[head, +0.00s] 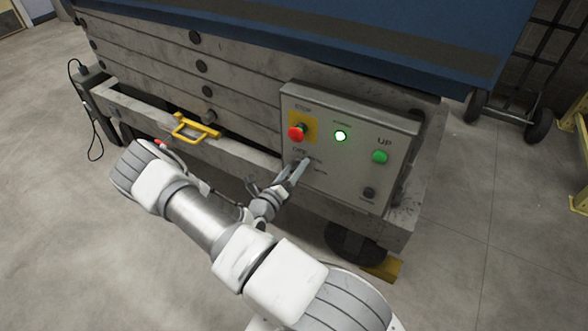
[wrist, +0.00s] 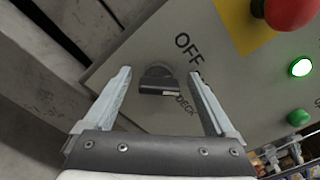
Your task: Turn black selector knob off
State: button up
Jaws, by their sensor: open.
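The black selector knob (wrist: 158,82) sits on the grey control panel (head: 340,182), just below the OFF label in the wrist view. Its handle lies nearly level in that view, with a pale mark toward the DECK label. My gripper (wrist: 162,78) is open, with one finger on each side of the knob; I cannot tell whether either finger touches it. In the head view my gripper (head: 298,172) is at the panel's lower left and hides most of the knob.
A red stop button (head: 296,133) on a yellow plate is above the knob. A lit green lamp (head: 340,136), a green UP button (head: 379,157) and a dark button (head: 369,193) share the panel. A yellow handle (head: 195,128) is to the left.

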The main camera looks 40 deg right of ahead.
jog(key=c, duration=1.4)
jog(key=shift+n, duration=0.4)
jog(key=n+p, duration=0.2)
jog(key=shift+a+n, duration=0.1)
jog(key=shift+n, duration=0.2)
jog(key=n, duration=0.3)
jog(key=n+p, duration=0.1)
jog(key=n, duration=0.1)
jog(key=shift+w+f+n, duration=0.1)
jog(key=shift+f+n, duration=0.15)
jog(key=shift+n, duration=0.05)
jog(key=o, duration=1.4)
